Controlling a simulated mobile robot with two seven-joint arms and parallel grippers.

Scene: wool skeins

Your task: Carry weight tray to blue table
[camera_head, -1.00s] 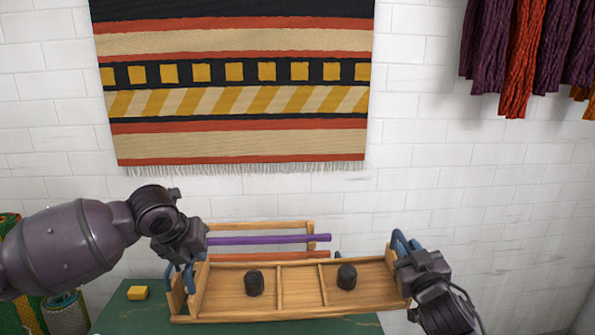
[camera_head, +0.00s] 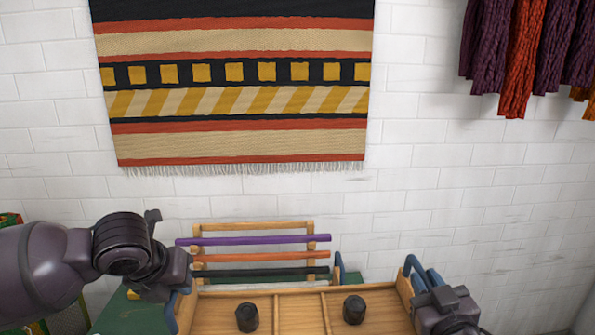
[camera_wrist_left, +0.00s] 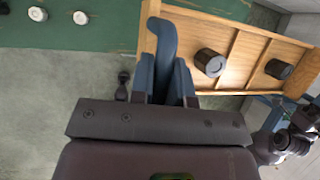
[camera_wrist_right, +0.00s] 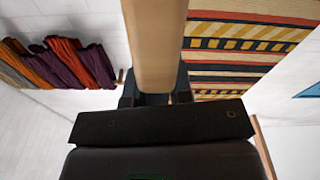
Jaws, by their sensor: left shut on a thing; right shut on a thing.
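The weight tray (camera_head: 285,310) is a shallow wooden tray with dividers and blue end handles. Two dark weights (camera_head: 247,317) (camera_head: 354,310) stand upright in separate compartments. My left gripper (camera_head: 176,292) is shut on the tray's left handle; the left wrist view shows the blue handle (camera_wrist_left: 162,42) between its fingers. My right gripper (camera_head: 422,290) is at the right handle (camera_head: 414,270), shut on the tray; in the right wrist view a wooden part (camera_wrist_right: 155,45) fills the space ahead of its fingers. The head view cuts off the tray's near edge. I cannot make out a blue table.
A green table (camera_head: 115,312) lies behind and left of the tray. A wooden rack (camera_head: 255,225) with purple, orange and dark bars stands behind the tray. White round items (camera_wrist_left: 38,14) sit on the green surface. A striped rug (camera_head: 235,90) and wool skeins (camera_head: 520,60) hang on the wall.

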